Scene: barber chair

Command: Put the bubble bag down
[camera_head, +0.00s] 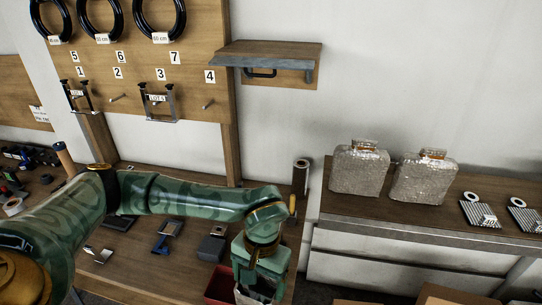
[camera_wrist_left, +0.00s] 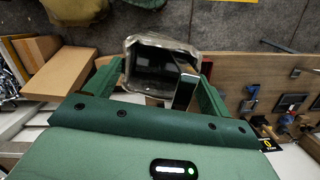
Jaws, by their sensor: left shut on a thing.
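My left gripper (camera_head: 258,283) is low at the bottom of the head view, over the front right part of the wooden bench, pointing down. In the left wrist view its two green fingers (camera_wrist_left: 160,82) are shut on a bubble bag (camera_wrist_left: 150,48), a clear, crinkled bag with something dark inside. A pale bit of the held bag (camera_head: 246,298) shows under the gripper in the head view; the rest is hidden or cut off. Two more silvery bubble bags (camera_head: 359,169) (camera_head: 424,178) stand upright side by side on the right-hand bench. My right gripper is not in view.
A red bin (camera_head: 220,284) is just left of my gripper. The wooden bench (camera_head: 150,232) carries small tools and dark boxes. A dark roll (camera_head: 300,176) stands at its back right. The right-hand bench (camera_head: 337,205) also holds labelled pads (camera_head: 481,212). Cardboard boxes (camera_head: 450,293) sit below it.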

